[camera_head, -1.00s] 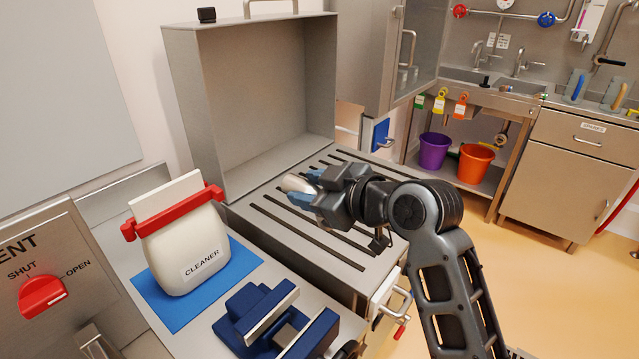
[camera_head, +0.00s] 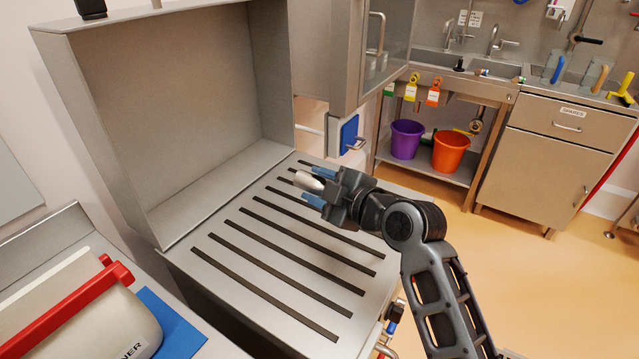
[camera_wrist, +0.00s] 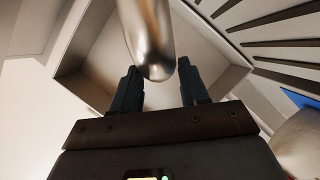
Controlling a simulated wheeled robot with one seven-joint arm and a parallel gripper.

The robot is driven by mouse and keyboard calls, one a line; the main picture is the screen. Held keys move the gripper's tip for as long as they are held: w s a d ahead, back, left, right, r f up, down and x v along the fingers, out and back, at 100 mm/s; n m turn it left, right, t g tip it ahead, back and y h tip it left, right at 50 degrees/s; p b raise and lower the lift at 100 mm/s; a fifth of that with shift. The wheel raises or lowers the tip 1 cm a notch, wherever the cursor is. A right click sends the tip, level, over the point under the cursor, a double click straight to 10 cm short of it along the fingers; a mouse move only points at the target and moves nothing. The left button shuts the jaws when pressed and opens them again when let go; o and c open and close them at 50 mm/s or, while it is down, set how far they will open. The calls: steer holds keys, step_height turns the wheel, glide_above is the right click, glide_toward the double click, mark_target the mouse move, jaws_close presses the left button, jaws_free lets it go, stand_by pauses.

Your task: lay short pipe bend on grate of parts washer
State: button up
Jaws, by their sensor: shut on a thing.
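The short pipe bend (camera_head: 308,181) is a shiny silver piece at the tips of my gripper (camera_head: 316,186). My gripper is shut on it, with blue-tipped fingers on either side. In the wrist view the pipe bend (camera_wrist: 151,45) sticks out between the fingers of my gripper (camera_wrist: 158,82). The parts washer's slotted grate (camera_head: 290,235) lies below, a steel surface with several dark slots. The bend shows over the far part of the grate; I cannot tell how high above it. The washer's lid (camera_head: 185,110) stands open behind the grate.
Purple (camera_head: 405,139) and orange (camera_head: 450,152) buckets sit on a shelf. The near grate is clear.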

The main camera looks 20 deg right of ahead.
steer(key=shift+f+b, duration=2)
steer(key=shift+f, duration=1.45)
steer(key=o, duration=1.2)
steer(key=shift+o, duration=0.2)
steer(key=shift+s, duration=0.1)
steer(key=b+v, duration=0.1)
steer(key=v, duration=0.6)
steer(key=shift+s, duration=0.35)
